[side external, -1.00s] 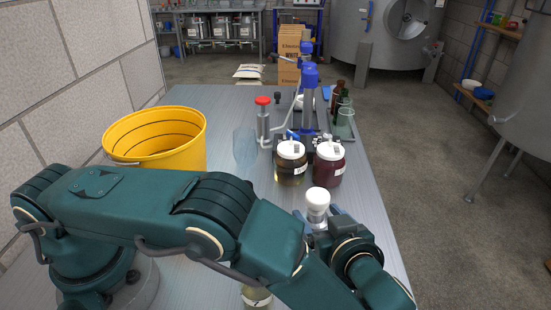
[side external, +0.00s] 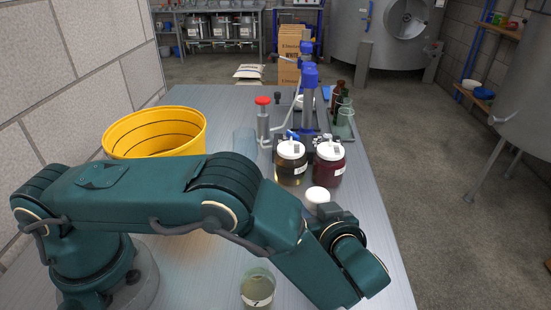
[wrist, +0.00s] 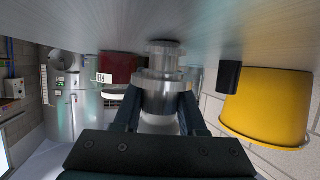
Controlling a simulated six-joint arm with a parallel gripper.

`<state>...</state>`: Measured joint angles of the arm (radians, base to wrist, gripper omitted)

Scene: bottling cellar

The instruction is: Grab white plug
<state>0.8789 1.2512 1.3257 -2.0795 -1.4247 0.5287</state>
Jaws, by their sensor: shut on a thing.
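The white plug (side external: 318,195) has a rounded white head that shows just above my wrist in the side external view; its lower part is hidden behind my arm. In the wrist view, which looks upside down, the plug appears as a pale head (wrist: 160,124) with a shiny grey body and flange toward the tabletop. My gripper (wrist: 161,97) has its dark fingers on both sides of this plug, shut on it. Whether the flange touches the table I cannot tell. The fingers are hidden in the side external view.
A jar of dark amber liquid (side external: 290,170) and a jar of red liquid (side external: 328,168) stand close behind the plug. A glass (side external: 257,289) stands at the front by my arm. A yellow bucket (side external: 155,133) is at left. The table's right strip is clear.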

